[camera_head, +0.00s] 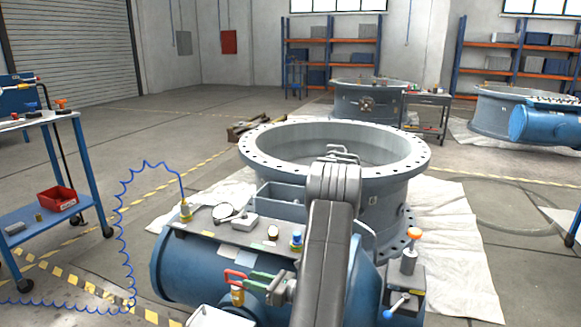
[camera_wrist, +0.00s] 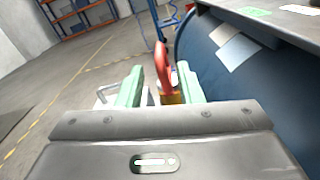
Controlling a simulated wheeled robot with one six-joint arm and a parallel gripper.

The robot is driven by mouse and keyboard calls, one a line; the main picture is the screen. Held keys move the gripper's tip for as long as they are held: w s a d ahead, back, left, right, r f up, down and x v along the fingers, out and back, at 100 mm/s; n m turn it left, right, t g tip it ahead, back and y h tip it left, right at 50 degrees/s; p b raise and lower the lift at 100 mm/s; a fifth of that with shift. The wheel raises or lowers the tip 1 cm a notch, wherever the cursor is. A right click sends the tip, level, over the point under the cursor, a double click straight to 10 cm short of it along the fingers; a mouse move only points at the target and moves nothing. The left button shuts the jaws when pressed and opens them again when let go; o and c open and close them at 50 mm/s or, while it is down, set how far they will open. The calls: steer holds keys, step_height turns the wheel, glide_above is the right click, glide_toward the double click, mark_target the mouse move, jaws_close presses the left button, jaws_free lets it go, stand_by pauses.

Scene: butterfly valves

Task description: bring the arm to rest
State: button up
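My gripper (camera_head: 250,280) is low at the near left side of the blue actuator body, with its two green fingers pointing left. In the wrist view my gripper (camera_wrist: 157,85) has its fingers spread apart. A red lever handle (camera_head: 233,275) on a yellow-brass fitting (camera_head: 237,296) is just off the fingertips. In the wrist view the red handle (camera_wrist: 162,65) shows in the gap between the fingers; I cannot tell whether it touches either. My arm reaches up over the actuator and folds back down, hiding part of it.
The blue actuator (camera_head: 190,262) carries several small fittings on top and an orange-capped post (camera_head: 409,250) at right. A large grey flanged valve body (camera_head: 390,205) stands behind it. A blue cart (camera_head: 45,210) stands left. Open floor lies between the cart and the actuator, crossed by a coiled blue hose (camera_head: 127,225).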

mark_target(244, 277)
steer(key=b+x, duration=0.1)
steer(key=x, duration=0.5)
steer(key=shift+w+a+b, duration=0.1)
steer(key=shift+a+b, duration=0.2)
steer(key=shift+a, duration=0.05)
step_height(244, 277, up, 2)
steer(key=shift+w+a+r+p, duration=0.1)
steer(key=shift+p, duration=0.5)
steer(key=shift+r, duration=0.35)
